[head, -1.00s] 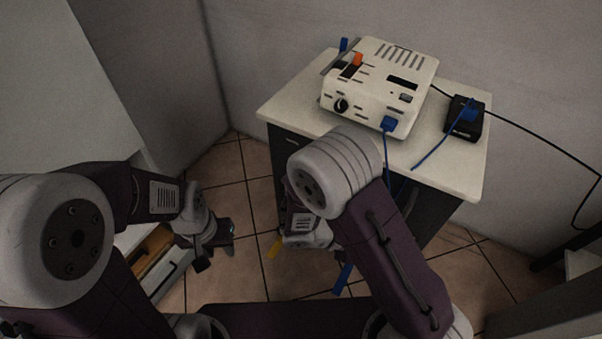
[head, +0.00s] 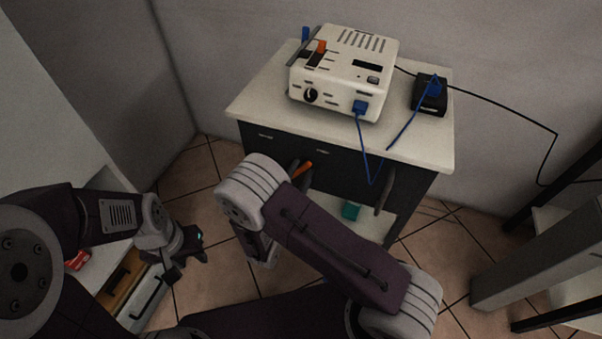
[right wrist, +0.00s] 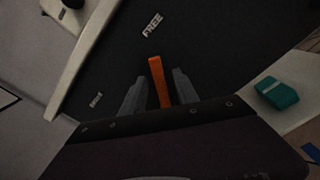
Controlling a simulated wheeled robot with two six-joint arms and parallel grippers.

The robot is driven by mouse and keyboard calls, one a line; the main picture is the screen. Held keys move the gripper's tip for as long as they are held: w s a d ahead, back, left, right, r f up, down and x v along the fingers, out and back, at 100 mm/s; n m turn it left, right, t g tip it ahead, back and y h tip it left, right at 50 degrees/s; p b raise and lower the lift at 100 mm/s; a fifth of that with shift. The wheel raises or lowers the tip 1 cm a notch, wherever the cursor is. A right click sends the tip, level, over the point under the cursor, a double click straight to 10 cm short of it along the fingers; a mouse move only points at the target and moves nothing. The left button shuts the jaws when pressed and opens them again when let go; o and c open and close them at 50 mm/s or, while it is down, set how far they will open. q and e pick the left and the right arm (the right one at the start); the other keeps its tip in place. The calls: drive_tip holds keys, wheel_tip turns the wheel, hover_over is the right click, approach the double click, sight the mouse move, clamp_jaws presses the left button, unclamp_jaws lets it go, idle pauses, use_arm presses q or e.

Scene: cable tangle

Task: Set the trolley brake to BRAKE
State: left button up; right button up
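The trolley (head: 262,95) has a pale top and a dark front panel. Its orange brake lever (head: 304,168) sticks out from the front; in the right wrist view the lever (right wrist: 158,78) points toward the FREE label (right wrist: 152,25). The BRAKE label (right wrist: 95,100) is off to the left there. My right gripper (right wrist: 160,80) is open, its grey fingers on either side of the lever with gaps showing on both sides. In the head view my arm partly covers the lever's base. My left gripper (head: 198,248) hangs low at left, away from the trolley; its finger gap is unclear.
A white device (head: 345,70) and a black power box (head: 430,95) stand on the trolley, with a blue cable (head: 366,165) hanging over the front. A teal object (head: 350,211) lies on the lower shelf. A grey-and-black frame stands at right.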

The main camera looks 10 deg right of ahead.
drive_tip(key=shift+w+d, duration=0.15)
drive_tip(key=shift+w, duration=0.05)
clamp_jaws()
idle(1.3)
